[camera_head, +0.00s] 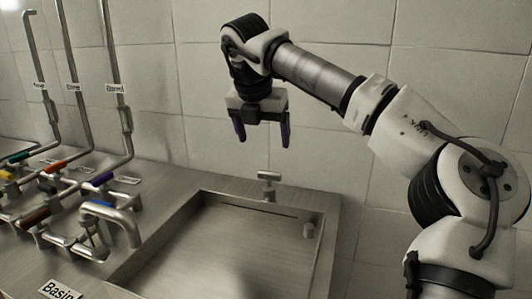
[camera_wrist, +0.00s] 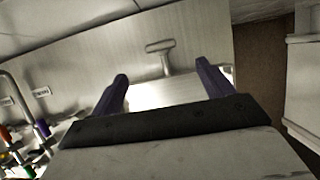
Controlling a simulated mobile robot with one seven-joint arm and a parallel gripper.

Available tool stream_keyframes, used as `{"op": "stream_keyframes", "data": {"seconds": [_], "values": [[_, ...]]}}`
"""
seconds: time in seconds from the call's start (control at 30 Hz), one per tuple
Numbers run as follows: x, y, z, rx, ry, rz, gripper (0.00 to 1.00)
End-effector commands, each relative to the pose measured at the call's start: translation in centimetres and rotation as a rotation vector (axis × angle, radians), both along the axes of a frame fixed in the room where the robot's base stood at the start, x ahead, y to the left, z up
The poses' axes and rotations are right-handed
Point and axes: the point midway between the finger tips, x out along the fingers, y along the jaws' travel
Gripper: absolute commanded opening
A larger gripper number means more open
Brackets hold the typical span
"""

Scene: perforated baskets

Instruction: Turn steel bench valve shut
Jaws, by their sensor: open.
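A small steel T-shaped handle (camera_head: 268,178), which looks like the bench valve, stands on the steel bench (camera_head: 318,209) behind the sunken basin. It also shows in the wrist view as the T handle (camera_wrist: 160,47), beyond and roughly between my fingertips. My gripper (camera_head: 263,136) is open and empty, with its purple fingers pointing down. In the head view it hangs above the handle, apart from it. In the wrist view my gripper (camera_wrist: 162,72) shows both fingers spread wide, touching nothing.
Steel pipes with coloured handles, such as a purple one (camera_head: 98,179) and a red one (camera_head: 55,167), crowd the left. A curved spout (camera_head: 108,212) stands left of the basin (camera_head: 215,245). A tiled wall rises behind.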

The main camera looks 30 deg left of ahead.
Motion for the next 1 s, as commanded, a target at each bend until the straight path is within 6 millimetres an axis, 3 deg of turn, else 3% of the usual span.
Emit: {"op": "stream_keyframes", "data": {"seconds": [0.1, 0.27, 1.0], "values": [[-0.7, 0.0, 1.6, 0.001, 0.000, 0.003, 0.80], [-1.0, -0.2, 2.4, 0.000, 0.001, 0.001, 0.80], [-1.0, -0.2, 2.5, -0.001, 0.001, 0.001, 0.80]]}}
